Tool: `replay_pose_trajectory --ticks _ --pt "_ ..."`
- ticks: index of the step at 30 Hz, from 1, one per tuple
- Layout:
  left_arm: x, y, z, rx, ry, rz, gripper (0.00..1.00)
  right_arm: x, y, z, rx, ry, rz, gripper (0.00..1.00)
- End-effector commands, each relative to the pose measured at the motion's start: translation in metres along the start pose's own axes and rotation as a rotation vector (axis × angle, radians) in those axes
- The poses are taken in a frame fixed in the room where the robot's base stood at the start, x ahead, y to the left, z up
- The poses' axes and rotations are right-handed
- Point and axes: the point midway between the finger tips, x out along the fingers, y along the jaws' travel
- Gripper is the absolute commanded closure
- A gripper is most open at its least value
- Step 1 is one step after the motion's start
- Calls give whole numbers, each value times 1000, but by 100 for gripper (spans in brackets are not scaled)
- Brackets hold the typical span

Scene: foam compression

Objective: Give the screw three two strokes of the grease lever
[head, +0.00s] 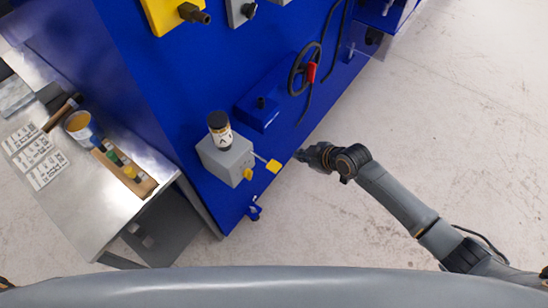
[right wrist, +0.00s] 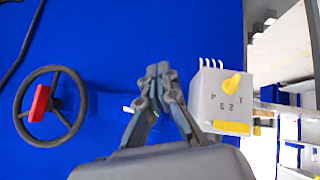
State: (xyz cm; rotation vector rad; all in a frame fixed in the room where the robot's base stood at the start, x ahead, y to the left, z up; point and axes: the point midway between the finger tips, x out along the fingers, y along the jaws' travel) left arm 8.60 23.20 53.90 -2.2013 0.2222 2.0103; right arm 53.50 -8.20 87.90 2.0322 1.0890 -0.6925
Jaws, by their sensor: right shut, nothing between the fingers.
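The grey grease unit (head: 225,158) is on the blue machine in the head view, with a dark-capped, labelled jar (head: 220,130) on top. Its lever (head: 273,166) sticks out to the right with a yellow grip. A separate yellow knob (head: 248,174) is on its front. In the right wrist view, the grey unit (right wrist: 209,98) shows digits 1, 2, 3 and others beside the yellow knob (right wrist: 232,84). A yellow bar (right wrist: 231,127) below appears to be the lever's grip. My right gripper (head: 300,155) is shut and empty, right of the lever and apart from it. My left gripper is not in view.
A handwheel with a red handle (head: 311,72) is on the machine beyond the unit. A metal table (head: 105,215) at left holds cards, a tin and a wooden rack of small jars. The pale floor (head: 450,130) at right is clear.

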Motion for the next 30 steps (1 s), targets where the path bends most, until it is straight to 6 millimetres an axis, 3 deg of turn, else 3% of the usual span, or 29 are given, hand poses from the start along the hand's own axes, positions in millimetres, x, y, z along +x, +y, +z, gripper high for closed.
replay_pose_trajectory --ticks 1,3,6,9,15,30 --pt "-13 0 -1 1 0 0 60 -22 10 -35 -84 37 -18 100" --pt "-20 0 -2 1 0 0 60 -45 9 -71 -196 82 -56 100" --pt "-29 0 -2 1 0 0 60 -75 1 -110 -340 132 -109 100" --pt "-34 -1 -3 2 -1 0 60 -98 -9 -135 -450 168 -152 100" --pt "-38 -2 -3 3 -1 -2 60 -117 -21 -151 -544 198 -195 100" --pt "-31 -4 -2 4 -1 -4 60 -111 -24 -147 -543 199 -195 100"
